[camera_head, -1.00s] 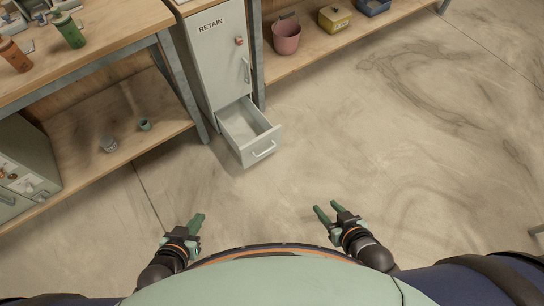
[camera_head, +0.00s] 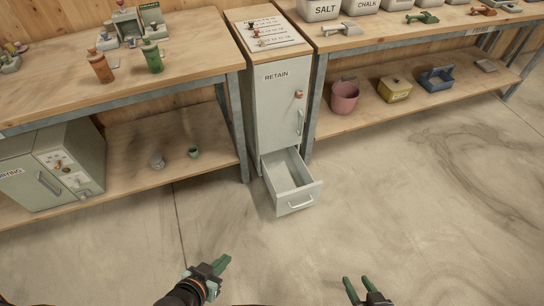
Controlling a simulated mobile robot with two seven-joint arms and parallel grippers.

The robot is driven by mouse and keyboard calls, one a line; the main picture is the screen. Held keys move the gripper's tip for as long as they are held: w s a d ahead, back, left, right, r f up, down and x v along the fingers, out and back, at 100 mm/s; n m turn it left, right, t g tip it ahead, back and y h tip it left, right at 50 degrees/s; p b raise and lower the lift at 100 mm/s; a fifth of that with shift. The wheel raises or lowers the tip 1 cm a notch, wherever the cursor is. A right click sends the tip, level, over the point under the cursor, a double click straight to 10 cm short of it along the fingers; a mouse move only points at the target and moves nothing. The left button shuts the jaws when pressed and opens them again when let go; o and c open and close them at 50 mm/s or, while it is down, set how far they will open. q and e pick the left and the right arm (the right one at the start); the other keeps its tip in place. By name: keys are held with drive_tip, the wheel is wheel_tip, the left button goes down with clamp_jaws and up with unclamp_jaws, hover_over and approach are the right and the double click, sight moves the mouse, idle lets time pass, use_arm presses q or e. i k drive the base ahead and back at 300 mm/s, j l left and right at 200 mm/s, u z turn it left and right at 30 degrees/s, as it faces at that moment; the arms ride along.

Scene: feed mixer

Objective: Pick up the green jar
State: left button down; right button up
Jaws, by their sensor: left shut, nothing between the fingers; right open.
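The green jar (camera_head: 153,56) stands upright near the right part of the left workbench top (camera_head: 200,68). An orange-brown jar (camera_head: 101,67) stands to its left. My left gripper (camera_head: 222,263) is shut and empty, low in the picture above the floor, well below and in front of the bench. My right gripper (camera_head: 357,283) is open and empty at the bottom edge, further right. Both are far from the green jar.
A grey RETAIN cabinet (camera_head: 280,110) stands right of the bench, its lower drawer (camera_head: 292,182) pulled out and empty. A grey oven-like box (camera_head: 60,165) and small cups (camera_head: 194,152) sit on the lower shelf. The floor (camera_head: 400,200) in front is clear.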

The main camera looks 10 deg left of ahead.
sight(154, 60)
drive_tip(key=i+j+u, duration=0.3)
drive_tip(key=j, duration=0.55)
drive_tip(key=i+j+u, duration=0.25)
drive_tip(key=i+j, duration=0.35)
drive_tip(key=j, duration=0.15)
drive_tip(key=i+j+u, duration=0.3)
drive_tip(key=i+j, duration=0.25)
drive_tip(key=j, duration=0.15)
